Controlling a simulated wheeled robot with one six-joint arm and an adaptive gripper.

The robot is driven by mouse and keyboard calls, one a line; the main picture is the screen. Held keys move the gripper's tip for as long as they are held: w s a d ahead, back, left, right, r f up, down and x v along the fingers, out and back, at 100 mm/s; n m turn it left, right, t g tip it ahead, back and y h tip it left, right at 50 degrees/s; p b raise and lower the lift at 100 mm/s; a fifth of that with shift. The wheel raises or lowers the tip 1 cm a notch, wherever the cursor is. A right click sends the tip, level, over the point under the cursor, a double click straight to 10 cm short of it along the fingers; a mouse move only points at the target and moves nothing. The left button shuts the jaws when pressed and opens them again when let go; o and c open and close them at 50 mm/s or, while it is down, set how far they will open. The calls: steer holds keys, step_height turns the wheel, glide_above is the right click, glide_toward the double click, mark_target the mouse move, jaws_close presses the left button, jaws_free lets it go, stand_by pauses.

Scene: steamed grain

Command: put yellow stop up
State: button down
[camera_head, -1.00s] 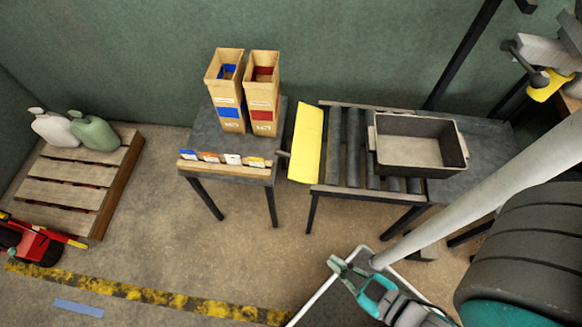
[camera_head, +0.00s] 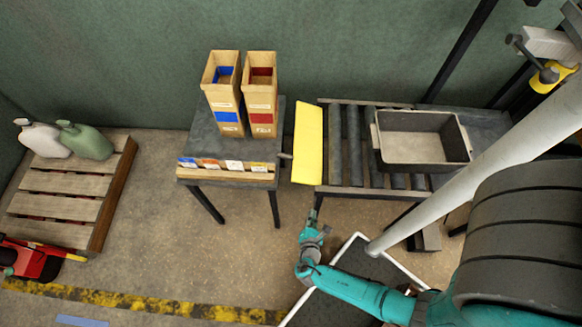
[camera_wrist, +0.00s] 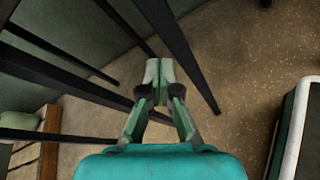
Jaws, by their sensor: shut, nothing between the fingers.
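The yellow stop (camera_head: 308,145) is a flat yellow plate at the left end of the roller conveyor (camera_head: 369,147). It leans at a tilt beside the rollers, and a small dark knob (camera_head: 285,156) sticks out on its left side. My gripper (camera_head: 314,212) is below the conveyor's front left corner, apart from the stop. In the wrist view my gripper (camera_wrist: 159,66) has its fingertips together with nothing between them. The stop does not show in the wrist view.
A grey bin (camera_head: 424,140) sits on the conveyor's right part. A small table (camera_head: 200,140) at left holds two cardboard boxes with blue and red labels and a card rack (camera_head: 225,169). Dark table legs (camera_wrist: 180,50) cross the wrist view. A pallet (camera_head: 60,210) stands far left.

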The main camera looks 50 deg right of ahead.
steer(key=w+a+r+n+t+h, duration=0.35)
steer(key=w+r, duration=0.25)
steer(key=w, duration=0.4)
steer(key=w+d+r, duration=0.4)
steer(key=w+d, duration=0.2)
steer(key=d, duration=0.3)
steer(key=shift+d, duration=0.35)
